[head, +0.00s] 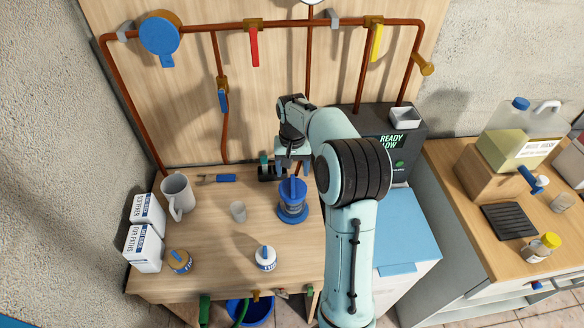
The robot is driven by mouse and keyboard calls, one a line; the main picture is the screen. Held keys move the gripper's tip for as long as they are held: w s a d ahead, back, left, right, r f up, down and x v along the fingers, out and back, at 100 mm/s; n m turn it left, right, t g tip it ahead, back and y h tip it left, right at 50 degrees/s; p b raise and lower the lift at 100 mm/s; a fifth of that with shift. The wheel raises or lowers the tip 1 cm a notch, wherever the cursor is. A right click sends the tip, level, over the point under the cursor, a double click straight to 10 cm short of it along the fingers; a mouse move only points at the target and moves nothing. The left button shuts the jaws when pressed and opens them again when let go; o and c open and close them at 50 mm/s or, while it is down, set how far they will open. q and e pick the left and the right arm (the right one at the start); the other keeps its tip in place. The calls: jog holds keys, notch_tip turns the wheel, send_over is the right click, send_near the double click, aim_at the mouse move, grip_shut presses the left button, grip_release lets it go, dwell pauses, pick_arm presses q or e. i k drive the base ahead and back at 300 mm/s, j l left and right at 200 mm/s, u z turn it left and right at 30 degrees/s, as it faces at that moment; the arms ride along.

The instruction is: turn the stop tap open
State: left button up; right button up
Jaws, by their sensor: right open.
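No label marks the stop tap, so I cannot tell for sure which fitting it is. The copper pipes on the wooden back panel carry a big round blue fitting with a tab (160,38), a red lever (254,46) hanging down, a yellow lever (376,42) hanging down and a small blue lever (223,100) on a lower branch. My right gripper (292,168) is open, well below the red and yellow levers and clear of them. It is near a dark round fitting (266,172) and above a blue lidded pot (292,205). My left gripper is not in view.
On the bench are a grey jug (177,195), a small cup (238,211), a blue-handled tool (222,178), two white boxes (144,247) and jars (265,258). A dark machine (398,145) stands at the right of the panel. A blue bucket (252,311) is below.

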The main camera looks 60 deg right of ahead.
aim_at(253, 30)
jog(key=k+l, duration=0.25)
jog(key=k, duration=0.25)
jog(key=k+l, duration=0.2)
jog(key=k, duration=0.25)
jog(key=k+l, duration=0.25)
jog(key=k, duration=0.25)
jog(key=k+l, duration=0.2)
jog(key=k, duration=0.25)
